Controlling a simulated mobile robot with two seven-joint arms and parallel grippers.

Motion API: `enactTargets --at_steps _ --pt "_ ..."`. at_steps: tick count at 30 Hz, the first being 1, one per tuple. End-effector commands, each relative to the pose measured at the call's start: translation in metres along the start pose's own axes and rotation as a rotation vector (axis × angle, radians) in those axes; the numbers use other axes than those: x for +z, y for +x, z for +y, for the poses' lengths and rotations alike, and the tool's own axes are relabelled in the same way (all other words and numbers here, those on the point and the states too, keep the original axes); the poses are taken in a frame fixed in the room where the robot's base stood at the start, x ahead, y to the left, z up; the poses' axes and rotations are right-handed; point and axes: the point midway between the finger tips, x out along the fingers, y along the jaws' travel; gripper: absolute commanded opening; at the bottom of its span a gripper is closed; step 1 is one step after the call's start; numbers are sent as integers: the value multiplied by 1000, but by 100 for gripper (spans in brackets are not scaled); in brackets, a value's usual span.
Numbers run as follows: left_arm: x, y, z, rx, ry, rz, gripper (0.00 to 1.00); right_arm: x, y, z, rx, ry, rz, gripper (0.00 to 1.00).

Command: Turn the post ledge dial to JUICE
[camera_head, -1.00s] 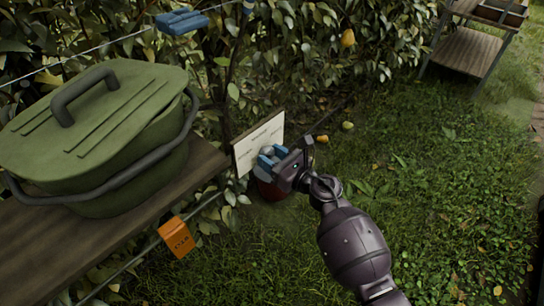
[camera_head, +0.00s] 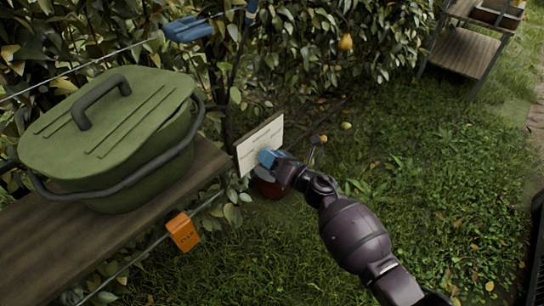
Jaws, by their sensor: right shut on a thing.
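The post ledge dial's pale panel (camera_head: 259,145) stands upright at the end of the wooden ledge. Its printed words are too small to read. My right gripper (camera_head: 268,158) has its blue fingertips against the lower middle of the panel, shut on the dial there. The fingers and wrist hide the dial, so its pointer and setting cannot be made out. My left gripper does not show.
A green lidded pot (camera_head: 110,135) stands on the wooden ledge (camera_head: 130,225) at left. An orange tag (camera_head: 183,231) and a blue clip (camera_head: 187,29) hang on wires. A red round thing (camera_head: 272,187) is below the panel. Open grass lies to the right.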

Motion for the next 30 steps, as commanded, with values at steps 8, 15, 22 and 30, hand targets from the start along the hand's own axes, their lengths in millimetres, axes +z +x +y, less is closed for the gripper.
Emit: enactTargets --at_steps 8,15,22,30 --pt "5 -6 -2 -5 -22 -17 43 2 0 2 0 260 0 20" --pt "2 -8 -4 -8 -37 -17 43 2 0 2 1 489 0 20" --pt "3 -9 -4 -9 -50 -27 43 2 0 2 0 708 1 20" --pt "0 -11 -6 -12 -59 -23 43 3 0 3 0 962 1 20"
